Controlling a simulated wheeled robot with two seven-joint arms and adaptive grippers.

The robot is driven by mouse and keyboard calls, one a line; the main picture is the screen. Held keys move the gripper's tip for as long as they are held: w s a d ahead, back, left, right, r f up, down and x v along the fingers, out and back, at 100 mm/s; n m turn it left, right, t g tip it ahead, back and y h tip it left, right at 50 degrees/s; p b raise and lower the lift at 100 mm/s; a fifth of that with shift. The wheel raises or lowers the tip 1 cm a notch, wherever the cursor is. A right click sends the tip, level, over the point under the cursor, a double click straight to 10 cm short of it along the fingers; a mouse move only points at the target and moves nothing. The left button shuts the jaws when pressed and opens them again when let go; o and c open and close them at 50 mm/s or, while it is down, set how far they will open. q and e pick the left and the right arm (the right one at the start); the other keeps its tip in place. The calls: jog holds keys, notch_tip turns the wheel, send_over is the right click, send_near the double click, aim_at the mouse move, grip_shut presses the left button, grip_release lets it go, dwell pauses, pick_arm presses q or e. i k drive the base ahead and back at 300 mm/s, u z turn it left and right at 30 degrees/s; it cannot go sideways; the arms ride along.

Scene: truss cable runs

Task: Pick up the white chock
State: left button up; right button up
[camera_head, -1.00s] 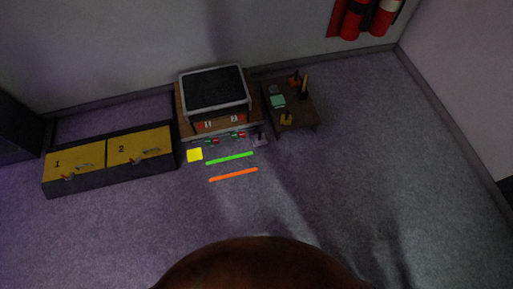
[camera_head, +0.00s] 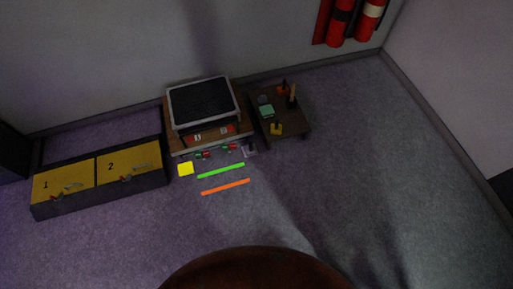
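I cannot make out a white chock for certain in the head view. Several small items lie on or beside a low dark wooden table (camera_head: 298,128), among them a pale green block (camera_head: 267,111), a yellow piece (camera_head: 276,129) and a dark grey piece (camera_head: 263,99). A small greyish piece (camera_head: 249,150) sits on the floor by the table's left side; its shape is too small to tell. Neither of my grippers is in view.
A black-topped unit (camera_head: 203,102) stands left of the table, with small red and green parts before it. Yellow-fronted drawers (camera_head: 64,182) stand left.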

aim_at(250, 149)
jog(key=z, duration=0.1)
jog(key=i, duration=0.7)
jog(key=u, duration=0.7)
jog(key=i, duration=0.55)
jog(key=u, duration=0.45)
